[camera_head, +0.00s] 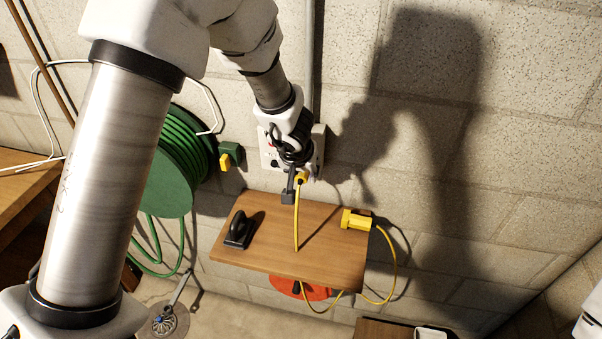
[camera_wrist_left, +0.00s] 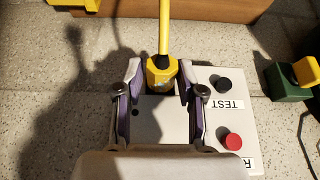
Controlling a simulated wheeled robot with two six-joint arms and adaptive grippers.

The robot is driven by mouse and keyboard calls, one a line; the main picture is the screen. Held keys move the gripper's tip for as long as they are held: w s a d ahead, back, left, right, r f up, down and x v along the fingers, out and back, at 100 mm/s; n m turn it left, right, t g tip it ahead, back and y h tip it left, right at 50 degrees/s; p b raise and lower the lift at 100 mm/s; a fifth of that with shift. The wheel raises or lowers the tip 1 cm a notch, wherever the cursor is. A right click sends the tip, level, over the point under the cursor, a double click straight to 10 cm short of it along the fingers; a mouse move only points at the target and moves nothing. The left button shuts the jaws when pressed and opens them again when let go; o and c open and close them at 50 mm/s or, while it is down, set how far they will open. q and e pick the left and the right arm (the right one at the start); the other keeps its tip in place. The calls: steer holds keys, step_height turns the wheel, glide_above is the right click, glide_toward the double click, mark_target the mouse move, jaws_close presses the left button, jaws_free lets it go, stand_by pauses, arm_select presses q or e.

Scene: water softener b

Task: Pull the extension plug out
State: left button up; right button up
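The yellow extension plug (camera_wrist_left: 162,72) sits at the white outlet box (camera_wrist_left: 218,130) on the wall, its yellow cord running away from the box. In the head view the plug (camera_head: 301,178) shows just below my wrist, partly hidden. My left gripper (camera_wrist_left: 160,80) is open, with one finger on each side of the plug and narrow gaps between. In the head view my left gripper (camera_head: 294,185) is in front of the outlet box (camera_head: 318,146). The box has a black TEST button (camera_wrist_left: 223,84) and a red button (camera_wrist_left: 231,140). My right gripper is out of view.
A wooden shelf (camera_head: 330,245) below holds a black-handled object (camera_head: 238,230) and the yellow cord's socket end (camera_head: 357,219). A green hose reel (camera_head: 172,165) and a green-and-yellow fitting (camera_head: 229,156) are left of the outlet. The wall to the right is clear.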

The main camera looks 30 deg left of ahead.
arm_select(q)
steer(key=shift+r, duration=0.2)
jaws_close()
steer(key=shift+s+f, duration=0.1)
steer(key=shift+s+d+b, duration=0.1)
steer(key=shift+s+b, duration=0.2)
steer(key=s+b, duration=0.1)
steer(key=s, duration=0.1)
steer(key=s+d+b, duration=0.1)
steer(key=s, duration=0.2)
steer(key=shift+d+b, duration=0.1)
steer(key=shift+b, duration=0.3)
